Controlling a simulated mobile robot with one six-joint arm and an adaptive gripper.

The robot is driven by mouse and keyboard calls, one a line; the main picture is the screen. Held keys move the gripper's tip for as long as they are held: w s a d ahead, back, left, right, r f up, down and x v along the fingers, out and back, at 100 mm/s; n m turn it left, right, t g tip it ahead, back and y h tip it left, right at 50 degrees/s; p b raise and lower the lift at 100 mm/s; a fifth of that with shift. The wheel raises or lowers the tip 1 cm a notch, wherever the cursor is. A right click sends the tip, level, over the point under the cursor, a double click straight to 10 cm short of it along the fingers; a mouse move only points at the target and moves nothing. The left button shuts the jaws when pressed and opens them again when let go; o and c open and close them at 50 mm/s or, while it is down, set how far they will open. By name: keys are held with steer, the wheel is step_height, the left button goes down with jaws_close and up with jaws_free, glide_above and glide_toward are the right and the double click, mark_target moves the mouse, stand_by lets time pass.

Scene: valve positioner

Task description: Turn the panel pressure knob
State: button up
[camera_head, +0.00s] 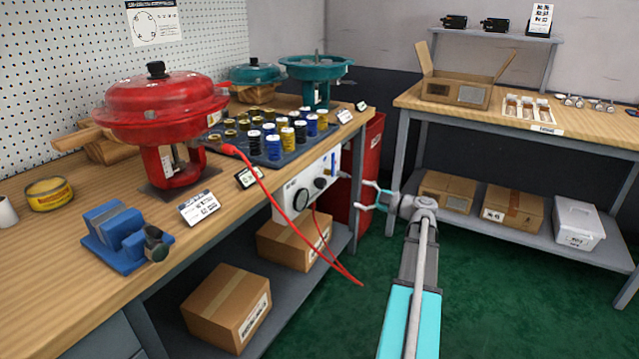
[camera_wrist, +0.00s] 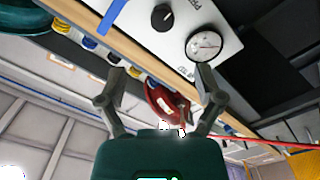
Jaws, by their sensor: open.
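The white pressure panel (camera_head: 287,212) hangs below the front edge of the left workbench. It carries a round gauge (camera_head: 301,200), a small black knob (camera_head: 320,183) and a blue upright part (camera_head: 325,166). The wrist view shows the panel (camera_wrist: 217,14) upside down, with the black knob (camera_wrist: 162,17) near the top centre and the gauge (camera_wrist: 204,44) right of it. My gripper (camera_head: 353,192) is open, to the right of the panel and apart from the knob. In the wrist view both fingers of my gripper (camera_wrist: 158,78) are spread with nothing between them.
A red hose (camera_head: 285,205) runs from the red actuator (camera_head: 165,110) and hangs in front of the panel. A red cabinet (camera_head: 367,165) stands behind my gripper. Cardboard boxes (camera_head: 228,305) sit on the lower shelf. The green floor (camera_head: 480,290) is open to the right.

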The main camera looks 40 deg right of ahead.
mark_target(325, 184)
steer(key=shift+w+a, duration=0.2)
steer(key=shift+w, duration=0.05)
steer(key=x, duration=1.3)
steer(key=shift+w+a, duration=0.2)
steer(key=shift+w, duration=0.1)
